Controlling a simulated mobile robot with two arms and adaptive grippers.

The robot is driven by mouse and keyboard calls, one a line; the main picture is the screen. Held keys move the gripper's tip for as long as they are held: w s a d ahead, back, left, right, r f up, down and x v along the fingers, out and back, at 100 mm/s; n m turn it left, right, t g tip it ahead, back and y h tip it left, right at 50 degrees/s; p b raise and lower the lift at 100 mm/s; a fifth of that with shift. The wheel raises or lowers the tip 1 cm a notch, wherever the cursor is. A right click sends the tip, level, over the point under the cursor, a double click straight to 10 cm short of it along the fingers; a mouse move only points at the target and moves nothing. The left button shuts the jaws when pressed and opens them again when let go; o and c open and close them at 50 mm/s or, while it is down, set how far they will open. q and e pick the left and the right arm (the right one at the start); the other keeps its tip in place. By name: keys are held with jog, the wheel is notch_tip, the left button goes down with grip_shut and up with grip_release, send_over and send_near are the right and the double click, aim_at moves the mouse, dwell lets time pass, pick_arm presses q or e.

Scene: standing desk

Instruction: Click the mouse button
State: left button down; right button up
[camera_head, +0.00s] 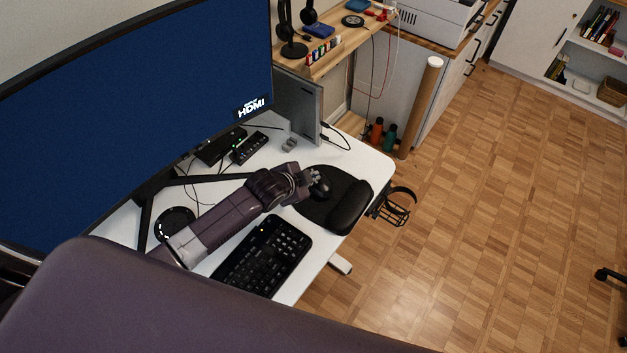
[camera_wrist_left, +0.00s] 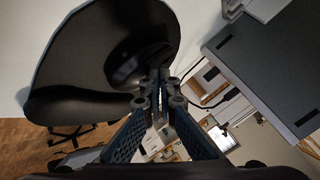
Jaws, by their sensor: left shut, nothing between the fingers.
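A black mouse (camera_head: 320,187) rests on a black mouse pad (camera_head: 338,181) that has a raised wrist rest, near the right end of the white desk. My left gripper (camera_head: 312,174) is shut and empty at the mouse's left side, partly covering it. In the left wrist view the mouse (camera_wrist_left: 138,62) appears dark against the dark pad (camera_wrist_left: 75,70), with the closed fingertips (camera_wrist_left: 158,80) overlapping its edge. I cannot tell whether the fingertips touch it. My right gripper is not in view.
A black keyboard (camera_head: 262,256) lies in front of my left arm. A large monitor (camera_head: 130,110) showing "HDMI" stands behind it. A grey box (camera_head: 299,105) stands at the desk's back right, beside a small black hub (camera_head: 249,148). A cup holder (camera_head: 395,207) hangs off the right edge.

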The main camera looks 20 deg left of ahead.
pick_arm(q)
jog(key=shift+s+f, duration=0.25)
jog(key=shift+f, duration=0.45)
dwell(0.6)
jog(key=shift+r, duration=0.1)
jog(key=shift+r+p, duration=0.4)
jog(key=shift+p, duration=0.1)
jog(key=shift+w+r+p, duration=0.15)
jog(key=shift+r+p, duration=0.15)
jog(key=shift+r, duration=0.15)
jog(key=shift+r, duration=0.2)
notch_tip(320, 180, up, 5)
jog(key=p, duration=0.5)
jog(key=shift+f, duration=0.1)
